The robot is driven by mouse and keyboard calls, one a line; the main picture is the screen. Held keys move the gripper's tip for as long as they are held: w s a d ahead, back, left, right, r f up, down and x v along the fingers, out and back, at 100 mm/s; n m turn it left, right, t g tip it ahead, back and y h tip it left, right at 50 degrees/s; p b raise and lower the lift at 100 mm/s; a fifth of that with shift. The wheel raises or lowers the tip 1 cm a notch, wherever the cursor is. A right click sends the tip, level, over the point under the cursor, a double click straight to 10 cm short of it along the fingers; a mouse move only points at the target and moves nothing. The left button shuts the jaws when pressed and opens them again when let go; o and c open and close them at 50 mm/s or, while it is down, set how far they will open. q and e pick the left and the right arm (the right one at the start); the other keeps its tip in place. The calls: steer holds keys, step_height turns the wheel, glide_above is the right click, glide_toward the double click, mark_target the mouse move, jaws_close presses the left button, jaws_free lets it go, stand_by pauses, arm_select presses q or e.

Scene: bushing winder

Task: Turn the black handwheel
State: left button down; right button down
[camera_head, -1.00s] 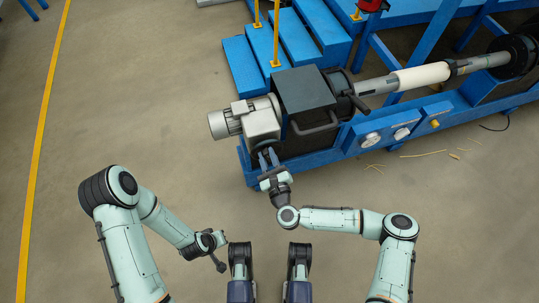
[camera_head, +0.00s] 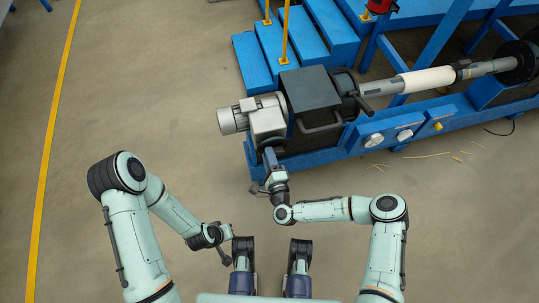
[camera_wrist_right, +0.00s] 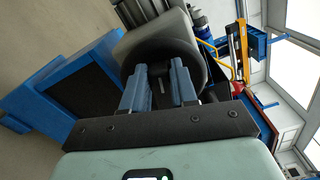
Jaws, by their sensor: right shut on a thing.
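The black handwheel shows in the right wrist view (camera_wrist_right: 160,53) as a dark round part straight ahead of my fingers, on the near end of the winder's drive unit. In the head view my right gripper (camera_head: 269,157) reaches it from the front and mostly hides it. The two blue fingers of my right gripper also show in the right wrist view (camera_wrist_right: 158,80), a little apart, with the tips at the wheel; it is shut on the handwheel. My left gripper (camera_head: 222,260) hangs low over the floor, away from the machine; its jaws are too small to read.
A grey motor (camera_head: 234,121) sits left of the wheel. A black box with a bar handle (camera_head: 319,128) stands to the right. The blue machine base (camera_head: 318,159) runs along below them. Blue steps (camera_head: 251,62) rise behind. The floor in front and at left is clear.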

arm_select(q)
steer(key=shift+s+d+r, duration=0.15)
steer(key=shift+s+r, duration=0.1)
steer(key=shift+s, duration=0.1)
arm_select(e)
steer(key=shift+f+n, duration=0.3)
steer(key=shift+n, duration=0.7)
steer(key=c, duration=0.9)
jaws_free()
arm_select(q)
steer(key=shift+g+h, duration=0.3)
steer(key=shift+g, duration=0.3)
steer(key=s, duration=0.1)
steer(key=s+d+r+p, duration=0.1)
steer(key=s+r+p, duration=0.1)
steer(key=shift+s+d+r, duration=0.1)
steer(key=shift+d+r, duration=0.1)
steer(key=shift+d, duration=0.1)
arm_select(e)
steer(key=v, duration=1.3)
steer(key=shift+s, duration=0.2)
steer(key=shift+r, duration=0.1)
